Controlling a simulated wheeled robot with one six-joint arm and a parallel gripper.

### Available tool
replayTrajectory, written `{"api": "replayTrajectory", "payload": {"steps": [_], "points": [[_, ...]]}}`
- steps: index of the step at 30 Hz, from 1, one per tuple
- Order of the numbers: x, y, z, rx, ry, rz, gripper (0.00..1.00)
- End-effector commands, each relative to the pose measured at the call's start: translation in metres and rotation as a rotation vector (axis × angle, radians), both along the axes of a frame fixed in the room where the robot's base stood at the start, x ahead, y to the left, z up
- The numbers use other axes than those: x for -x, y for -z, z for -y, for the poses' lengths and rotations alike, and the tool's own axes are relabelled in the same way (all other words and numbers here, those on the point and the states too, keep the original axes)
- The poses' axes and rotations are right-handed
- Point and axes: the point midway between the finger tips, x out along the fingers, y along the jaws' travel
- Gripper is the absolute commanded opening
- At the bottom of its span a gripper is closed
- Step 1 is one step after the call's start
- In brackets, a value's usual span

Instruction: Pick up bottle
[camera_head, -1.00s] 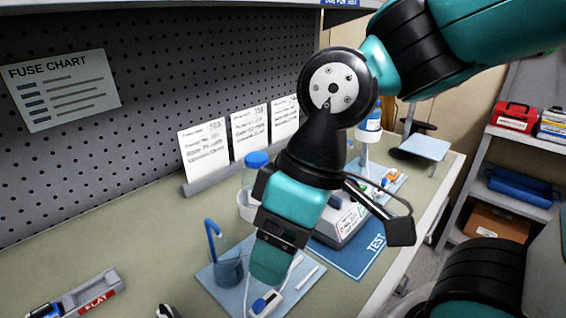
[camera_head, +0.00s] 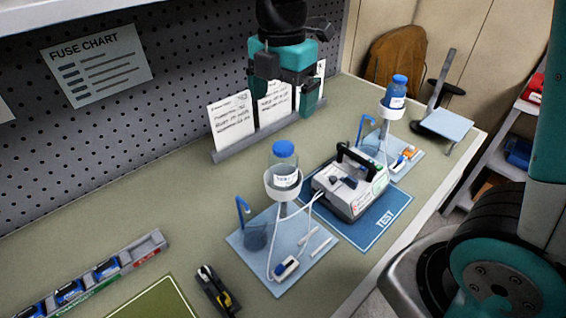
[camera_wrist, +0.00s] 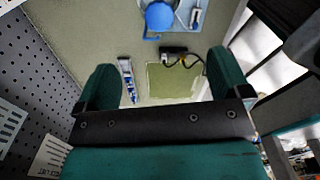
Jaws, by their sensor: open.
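A clear bottle with a blue cap (camera_head: 284,158) stands upright in a white ring holder on the near blue mat. A second blue-capped bottle (camera_head: 397,92) stands in a raised holder on the far mat. My gripper (camera_head: 281,97) is open and empty, in the air by the white cards, above and behind the near bottle. In the wrist view my open gripper (camera_wrist: 162,68) has nothing between its fingers. A round blue cap (camera_wrist: 159,15) shows at the top there; its bottle body is mostly hidden below it.
A grey pump (camera_head: 350,187) sits on the TEST mat (camera_head: 383,224), beside the near bottle. Tubing runs from the near holder to a small device (camera_head: 286,267). A fuse rack (camera_head: 105,268) and a yellow-black tool (camera_head: 217,290) lie in front. White cards (camera_head: 231,121) stand along the back.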

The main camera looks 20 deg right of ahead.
Motion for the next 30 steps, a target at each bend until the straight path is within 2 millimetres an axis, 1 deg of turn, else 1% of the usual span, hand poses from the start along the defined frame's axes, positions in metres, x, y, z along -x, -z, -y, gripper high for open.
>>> {"api": "replayTrajectory", "payload": {"steps": [1, 6, 10, 13, 19, 27, 30], "points": [[0.001, 0.011, 0.000, 0.002, 0.000, -0.008, 0.95], [0.001, 0.051, 0.000, 0.002, 0.001, -0.008, 0.95], [0.001, 0.075, 0.000, 0.001, 0.001, -0.005, 0.95], [0.001, 0.086, 0.000, 0.000, 0.002, -0.004, 0.95], [0.001, 0.099, 0.001, 0.000, 0.002, -0.004, 0.95], [-0.001, 0.136, 0.002, 0.000, 0.002, -0.004, 0.95], [-0.001, 0.143, 0.001, -0.001, 0.002, 0.000, 0.95]]}}
